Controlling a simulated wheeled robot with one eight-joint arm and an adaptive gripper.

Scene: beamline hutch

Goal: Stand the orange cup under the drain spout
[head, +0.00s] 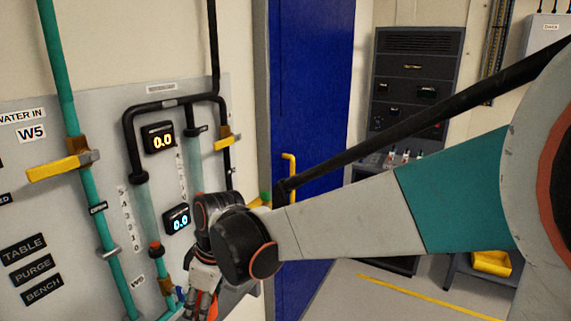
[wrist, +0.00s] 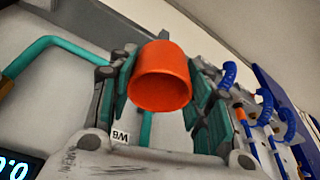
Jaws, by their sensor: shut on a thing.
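The orange cup (wrist: 163,80) sits between the two fingers of my gripper (wrist: 162,90) in the wrist view, and the fingers are shut on its sides. In the head view my gripper (head: 203,303) is low in front of the pipe panel, and only a small orange patch of the cup (head: 213,284) shows beside it. A bent teal pipe (wrist: 47,45) is left of the cup in the wrist view. I cannot tell whether it is the drain spout, and no spout is clear in the head view.
The pipe panel (head: 66,225) carries teal pipes, yellow-handled valves (head: 60,167) and two lit displays (head: 158,138). A blue door (head: 312,80) is right of it. Blue hook-shaped parts (wrist: 268,105) are right of my gripper in the wrist view. A dark equipment rack (head: 415,85) stands behind.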

